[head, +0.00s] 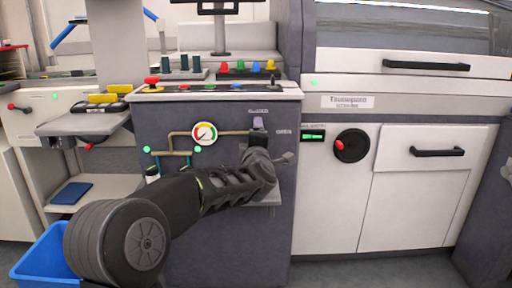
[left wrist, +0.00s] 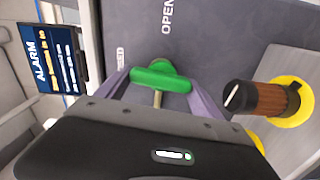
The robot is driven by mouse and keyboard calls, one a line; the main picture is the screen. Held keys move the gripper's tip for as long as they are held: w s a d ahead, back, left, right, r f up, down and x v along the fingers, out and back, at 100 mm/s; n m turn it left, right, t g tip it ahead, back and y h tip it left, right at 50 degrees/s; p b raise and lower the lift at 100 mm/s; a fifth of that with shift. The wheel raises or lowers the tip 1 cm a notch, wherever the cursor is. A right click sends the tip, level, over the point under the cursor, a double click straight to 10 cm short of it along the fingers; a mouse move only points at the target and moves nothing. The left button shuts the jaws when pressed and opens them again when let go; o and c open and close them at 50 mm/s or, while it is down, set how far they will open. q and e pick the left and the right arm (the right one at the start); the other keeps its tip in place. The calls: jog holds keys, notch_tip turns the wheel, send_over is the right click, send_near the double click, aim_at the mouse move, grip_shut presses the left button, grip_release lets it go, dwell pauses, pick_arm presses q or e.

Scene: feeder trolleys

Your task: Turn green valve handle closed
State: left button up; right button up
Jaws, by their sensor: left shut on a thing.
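The green valve handle (left wrist: 162,76) is a short bar on a pale stem, set on the dark grey panel. It lies nearly across the picture in the left wrist view. My left gripper (left wrist: 160,84) has one purple finger at each end of the bar and is shut on it. An "OPEN" label (left wrist: 167,16) stands above the handle; a second, partly hidden label (left wrist: 121,58) is at its left. In the head view my left gripper (head: 258,126) is at the panel (head: 230,245) and hides the handle. My right gripper is not in view.
A pressure gauge (head: 204,133) with pipes sits left of the valve. A brown knob (left wrist: 270,99) with a yellow ring is close by on the right in the wrist view, and an alarm screen (left wrist: 50,60) at left. A blue bin (head: 42,262) stands at lower left.

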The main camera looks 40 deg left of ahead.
pick_arm(q)
jog(key=shift+f+n+b, duration=0.15)
jog(key=shift+n+b, duration=0.3)
jog(key=shift+n, duration=0.25)
jog(key=o, duration=1.4)
jog(key=shift+c, duration=0.2)
jog(key=p+v, duration=0.1)
jog(key=v, duration=0.6)
jog(key=shift+s+d, duration=0.25)
jog(key=shift+s, duration=0.05)
